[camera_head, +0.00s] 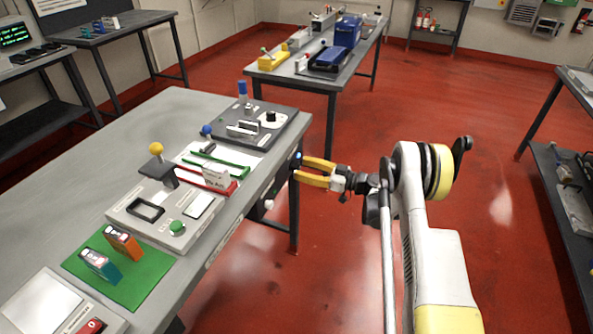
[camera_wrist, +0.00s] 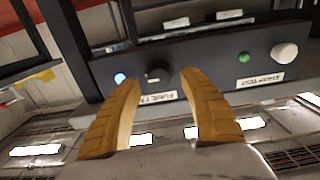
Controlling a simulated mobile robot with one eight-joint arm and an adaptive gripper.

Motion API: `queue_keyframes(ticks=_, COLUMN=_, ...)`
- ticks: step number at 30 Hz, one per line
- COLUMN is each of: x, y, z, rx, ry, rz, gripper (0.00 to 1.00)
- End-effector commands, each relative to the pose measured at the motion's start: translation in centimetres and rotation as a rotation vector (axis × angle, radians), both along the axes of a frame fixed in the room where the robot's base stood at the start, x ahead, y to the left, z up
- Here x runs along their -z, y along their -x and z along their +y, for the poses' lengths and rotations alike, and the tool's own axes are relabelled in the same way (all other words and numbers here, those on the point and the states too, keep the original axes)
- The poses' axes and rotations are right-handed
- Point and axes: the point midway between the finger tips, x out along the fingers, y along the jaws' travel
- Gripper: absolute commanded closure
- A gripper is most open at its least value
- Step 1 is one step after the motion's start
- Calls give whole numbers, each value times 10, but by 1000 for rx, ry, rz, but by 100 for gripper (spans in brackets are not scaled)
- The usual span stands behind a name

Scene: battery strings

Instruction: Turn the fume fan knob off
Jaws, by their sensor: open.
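The fume fan knob (camera_wrist: 154,73) is a small dark knob on the dark front panel (camera_wrist: 205,68) of the bench. In the wrist view it shows between and just beyond my two yellow fingertips, with a lit blue lamp (camera_wrist: 120,78) to its left and a partly readable white label (camera_wrist: 158,97) below. Its turned position is too small to tell. My gripper (camera_head: 300,168) is open and empty at the bench's front edge, pointing at the panel. In the head view the fingers hide the knob, and the blue lamp (camera_head: 298,156) shows just above them.
A green button (camera_wrist: 244,57) and a white knob (camera_wrist: 284,53) sit farther along the panel; the white knob also shows in the head view (camera_head: 268,204). Above, the grey bench (camera_head: 95,165) holds devices, trays and a green mat (camera_head: 128,283). Red floor to the right is clear.

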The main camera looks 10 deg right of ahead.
Motion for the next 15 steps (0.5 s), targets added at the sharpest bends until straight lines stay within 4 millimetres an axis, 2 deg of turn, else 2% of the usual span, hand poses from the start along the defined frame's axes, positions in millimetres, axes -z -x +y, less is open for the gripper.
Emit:
queue_keyframes(ticks=6, x=0, y=-13, z=17, rx=0, ry=0, rz=0, gripper=49)
queue_keyframes(ticks=15, x=-1, y=-14, z=19, rx=1, ry=-1, rz=1, gripper=49)
